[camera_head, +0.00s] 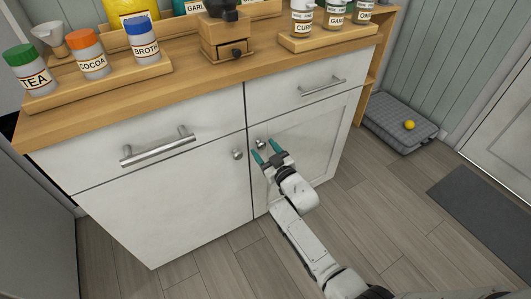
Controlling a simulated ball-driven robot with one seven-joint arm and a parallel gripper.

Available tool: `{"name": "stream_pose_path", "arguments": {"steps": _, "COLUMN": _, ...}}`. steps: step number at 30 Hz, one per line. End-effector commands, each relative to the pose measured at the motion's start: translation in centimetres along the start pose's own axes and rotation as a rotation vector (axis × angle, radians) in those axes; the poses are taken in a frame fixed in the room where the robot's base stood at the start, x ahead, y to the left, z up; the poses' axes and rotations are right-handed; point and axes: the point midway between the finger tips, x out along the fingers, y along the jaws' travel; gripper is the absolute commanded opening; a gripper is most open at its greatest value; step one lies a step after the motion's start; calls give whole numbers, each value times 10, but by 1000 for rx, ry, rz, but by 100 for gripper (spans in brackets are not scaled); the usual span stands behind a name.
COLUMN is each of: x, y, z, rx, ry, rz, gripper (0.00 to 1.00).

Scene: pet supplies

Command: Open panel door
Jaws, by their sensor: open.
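The panel door (318,136) is the right lower door of a white cabinet, with a raised frame around a flat inset. It is closed. Its small round metal knob (261,145) sits near its upper left corner. My gripper (265,151) is open, with its two teal fingertips right in front of the knob. One fingertip shows left of and below the knob, the other to its right. I cannot tell whether either finger touches the knob. The lower left part of the door is partly hidden behind my gripper and arm.
A plain left door (165,208) has its own knob (238,154) close by. Drawers with bar handles (158,146) lie above. The wooden counter (185,77) holds jars and a grinder.

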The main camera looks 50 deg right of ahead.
Motion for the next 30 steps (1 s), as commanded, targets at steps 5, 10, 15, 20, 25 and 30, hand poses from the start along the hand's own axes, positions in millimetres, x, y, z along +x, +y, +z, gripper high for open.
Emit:
{"name": "stream_pose_path", "arguments": {"steps": 5, "x": 0, "y": 0, "z": 0, "rx": 0, "ry": 0, "rz": 0, "gripper": 61}}
{"name": "stream_pose_path", "arguments": {"steps": 10, "x": 0, "y": 0, "z": 0, "rx": 1, "ry": 0, "rz": 0, "gripper": 50}}
{"name": "stream_pose_path", "arguments": {"steps": 15, "x": 0, "y": 0, "z": 0, "rx": 1, "ry": 0, "rz": 0, "gripper": 33}}
{"name": "stream_pose_path", "arguments": {"steps": 20, "x": 0, "y": 0, "z": 0, "rx": 1, "ry": 0, "rz": 0, "gripper": 18}}
{"name": "stream_pose_path", "arguments": {"steps": 25, "x": 0, "y": 0, "z": 0, "rx": 1, "ry": 0, "rz": 0, "gripper": 2}}
{"name": "stream_pose_path", "arguments": {"steps": 30, "x": 0, "y": 0, "z": 0, "rx": 1, "ry": 0, "rz": 0, "gripper": 0}}
